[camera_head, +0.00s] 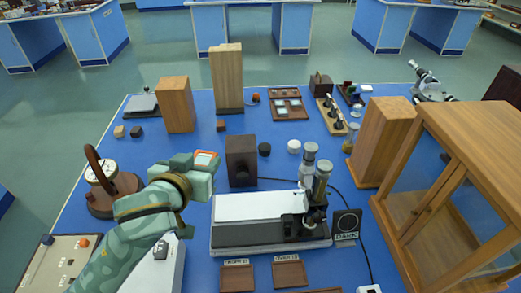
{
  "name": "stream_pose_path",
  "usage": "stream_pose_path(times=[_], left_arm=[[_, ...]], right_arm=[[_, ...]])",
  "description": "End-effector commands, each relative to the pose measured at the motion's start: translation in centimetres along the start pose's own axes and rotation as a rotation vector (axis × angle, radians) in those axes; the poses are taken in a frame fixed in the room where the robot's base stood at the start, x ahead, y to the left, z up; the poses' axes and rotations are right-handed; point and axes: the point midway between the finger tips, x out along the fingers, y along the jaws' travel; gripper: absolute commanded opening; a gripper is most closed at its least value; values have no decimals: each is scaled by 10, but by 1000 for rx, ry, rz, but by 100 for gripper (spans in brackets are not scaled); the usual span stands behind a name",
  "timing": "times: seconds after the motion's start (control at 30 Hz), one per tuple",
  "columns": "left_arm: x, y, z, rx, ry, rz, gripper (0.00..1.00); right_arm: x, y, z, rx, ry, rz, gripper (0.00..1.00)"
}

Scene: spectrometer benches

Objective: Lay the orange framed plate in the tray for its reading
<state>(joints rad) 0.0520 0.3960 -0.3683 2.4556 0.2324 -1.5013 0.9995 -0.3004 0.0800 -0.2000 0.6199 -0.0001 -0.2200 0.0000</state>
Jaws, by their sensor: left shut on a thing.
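My left arm comes in from the lower left. Its gripper (200,163) is shut on the orange framed plate (207,154), held above the blue bench. Only an edge of the orange frame shows past the jaws. Two small brown trays with labels stand at the near edge, a left one (237,279) and a right one (289,275); both look empty. A larger brown tray (274,109) with pale plates lies further back. I cannot tell which tray the task names. My right gripper is not in view.
A white and black instrument (255,208) with upright tubes stands at the middle front. A dark box (241,161) stands just right of the gripper. Tall wooden blocks (227,78) stand behind. A glazed wooden case (460,150) fills the right side. A round-based device (112,190) sits at left.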

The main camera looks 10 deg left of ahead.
Motion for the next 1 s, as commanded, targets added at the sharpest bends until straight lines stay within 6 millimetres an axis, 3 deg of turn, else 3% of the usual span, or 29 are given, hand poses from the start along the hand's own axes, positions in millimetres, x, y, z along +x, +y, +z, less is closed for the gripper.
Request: stream_pose_path(times=[0.17, 0.3, 0.4, 0.67, 1.0], left_arm=[[2, 1, -38, 11, 12, 23, 19], [23, 24, -74, 67, 11, 126, 19], [40, 44, -81, 126, 3, 248, 19], [59, 69, -47, 244, 2, 558, 19], [59, 73, 27, 358, 1, 855, 19]], right_arm=[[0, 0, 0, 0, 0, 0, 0], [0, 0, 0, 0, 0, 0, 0], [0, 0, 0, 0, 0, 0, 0], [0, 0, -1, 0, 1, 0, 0], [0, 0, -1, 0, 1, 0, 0]])
